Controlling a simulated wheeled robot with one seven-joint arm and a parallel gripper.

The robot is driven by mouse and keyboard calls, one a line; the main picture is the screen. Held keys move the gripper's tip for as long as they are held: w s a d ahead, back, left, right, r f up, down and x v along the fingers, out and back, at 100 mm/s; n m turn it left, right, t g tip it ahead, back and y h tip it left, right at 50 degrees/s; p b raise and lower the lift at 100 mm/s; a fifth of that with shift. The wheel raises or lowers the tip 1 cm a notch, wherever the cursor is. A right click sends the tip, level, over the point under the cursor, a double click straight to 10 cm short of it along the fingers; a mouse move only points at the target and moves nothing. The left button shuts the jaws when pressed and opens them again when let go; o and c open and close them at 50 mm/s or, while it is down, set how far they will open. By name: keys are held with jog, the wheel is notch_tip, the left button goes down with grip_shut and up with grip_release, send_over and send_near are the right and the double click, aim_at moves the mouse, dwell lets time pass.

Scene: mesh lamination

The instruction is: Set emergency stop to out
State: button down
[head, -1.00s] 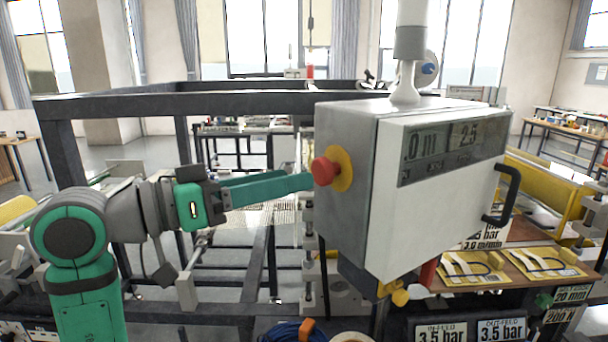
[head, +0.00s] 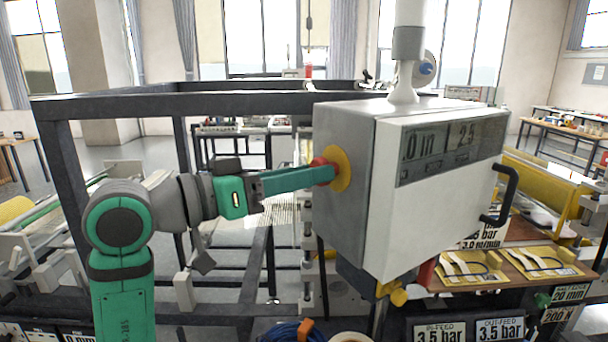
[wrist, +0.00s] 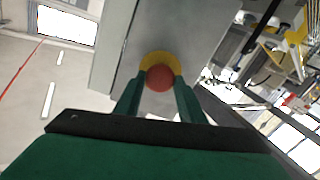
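The emergency stop is a red mushroom button (wrist: 159,79) on a yellow round plate (head: 341,168). It sits on the left side of a grey-white control box (head: 345,225). My gripper (head: 325,172) reaches it from the left, and its green fingers cover most of the button in the head view. In the wrist view the fingers (wrist: 161,88) stand on either side of the red button, very close to it. I cannot tell whether they press on it. The button's in or out position is not clear.
A dark frame bar (head: 190,102) runs behind my arm. The box has a display (head: 450,150) and a black handle (head: 505,195) on its front. Yellow knobs (head: 398,297) stick out below it. Pressure signs stand at the lower right.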

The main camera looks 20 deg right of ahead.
jog(key=shift+s+a, duration=0.1)
jog(key=shift+a, duration=0.45)
jog(key=c, duration=1.2)
grip_release()
jog(key=shift+o, duration=0.2)
jog(key=shift+a, duration=0.1)
jog(key=v, duration=1.1)
jog(key=shift+f, duration=0.15)
